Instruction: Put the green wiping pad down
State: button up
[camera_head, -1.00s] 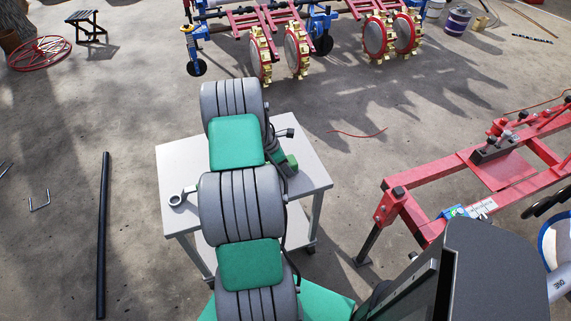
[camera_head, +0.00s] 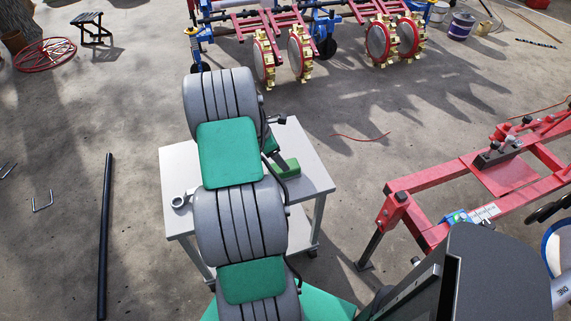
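A small green block, which looks like the wiping pad (camera_head: 287,168), shows at the right part of the light grey table (camera_head: 317,174). It is just right of my arm. My arm reaches over the table and covers much of its top. A dark part at my arm's end (camera_head: 270,144) shows beside the arm, close behind the pad. The fingertips are hidden, so I cannot tell whether they touch the pad or are open or shut. I cannot tell for sure whether the pad rests on the tabletop.
A metal ring-ended tool (camera_head: 181,200) lies at the table's left edge. A red frame (camera_head: 440,180) stands to the right, and a red and blue planter (camera_head: 320,30) stands behind. A black bar (camera_head: 105,235) lies on the floor at left.

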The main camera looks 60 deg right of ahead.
jog(key=v, duration=0.3)
jog(key=shift+a+r, duration=0.1)
jog(key=shift+r, duration=0.05)
jog(key=w+a+r+m+t, duration=0.1)
jog(key=w+a+r, duration=0.35)
jog(key=a, duration=0.35)
jog(key=w+a+r+m+t, duration=0.2)
jog(key=w+a+r, duration=0.25)
jog(key=a, duration=0.35)
jog(key=w+a+r+m+t, duration=0.1)
jog(key=w+a+r, duration=0.2)
jog(key=w+a, duration=0.35)
jog(key=s+a+r+m+t+y, duration=0.1)
jog(key=s+a, duration=0.3)
jog(key=a, duration=0.8)
jog(key=s+a+r+m+t+y, duration=0.1)
jog(key=s+a+r+m+y, duration=0.1)
jog(key=a, duration=1)
jog(key=shift+s+m, duration=0.9)
jog(key=shift+s, duration=0.15)
